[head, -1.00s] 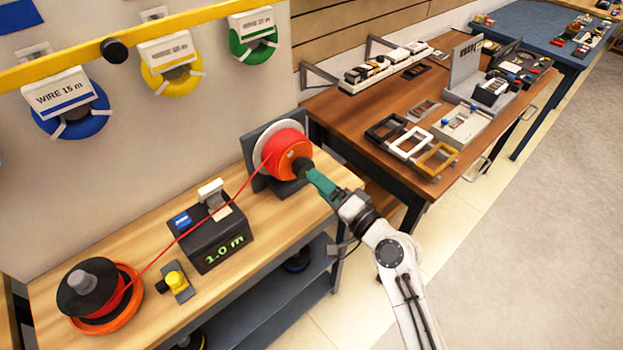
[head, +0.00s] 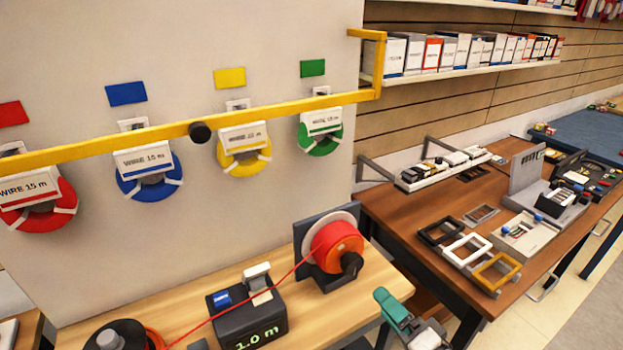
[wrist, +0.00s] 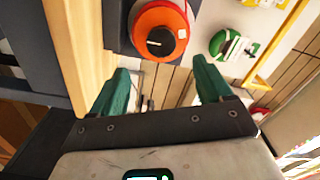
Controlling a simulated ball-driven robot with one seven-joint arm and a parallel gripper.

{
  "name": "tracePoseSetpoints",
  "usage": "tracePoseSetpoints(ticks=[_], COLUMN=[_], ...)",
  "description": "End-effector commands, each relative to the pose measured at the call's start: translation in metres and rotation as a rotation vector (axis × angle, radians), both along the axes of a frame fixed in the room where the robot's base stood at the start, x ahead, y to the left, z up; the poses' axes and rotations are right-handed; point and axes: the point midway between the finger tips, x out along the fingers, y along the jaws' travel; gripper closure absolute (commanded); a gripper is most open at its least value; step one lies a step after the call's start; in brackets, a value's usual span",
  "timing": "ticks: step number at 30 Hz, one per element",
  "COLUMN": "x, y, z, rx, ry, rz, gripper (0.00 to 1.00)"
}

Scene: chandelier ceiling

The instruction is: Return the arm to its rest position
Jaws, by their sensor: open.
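My gripper (head: 392,308) has green fingers and shows at the bottom of the head view, in front of the bench's right end. In the wrist view my gripper (wrist: 160,88) has its two green fingers spread wide with nothing between them. The red wire spool (head: 337,247) stands on its holder at the bench's right end, apart from my gripper. The spool also shows in the wrist view (wrist: 160,28), beyond the fingers. Most of my arm is outside the head view.
The wooden bench (head: 240,275) carries a length counter (head: 247,315) reading 1.0 m, with red wire running through it. A yellow rail (head: 280,108) crosses the wall above several hanging wire coils. A brown table (head: 420,215) with frames and boxes stands at the right.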

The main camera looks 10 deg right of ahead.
Motion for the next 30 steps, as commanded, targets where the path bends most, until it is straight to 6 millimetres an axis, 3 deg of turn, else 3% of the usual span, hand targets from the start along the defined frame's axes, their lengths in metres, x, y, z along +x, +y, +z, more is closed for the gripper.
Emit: tracePoseSetpoints(ticks=[4, 7, 11, 15, 18, 22, 25, 30], x=[-0.014, -0.041, -0.096, -0.167, -0.212, -0.254, -0.271, -0.276], y=[0.012, 0.024, 0.025, 0.003, -0.017, -0.037, -0.044, -0.047], z=[-0.019, -0.051, -0.099, -0.135, -0.144, -0.144, -0.142, -0.141], rx=[-0.114, -0.294, -0.573, -0.830, -0.959, -1.056, -1.088, -1.098], ry=[0.071, 0.195, 0.424, 0.698, 0.876, 1.045, 1.113, 1.137], rz=[0.063, 0.161, 0.309, 0.442, 0.508, 0.557, 0.573, 0.579], gripper=[0.21, 0.21, 0.21, 0.21, 0.21, 0.21, 0.21, 0.21])
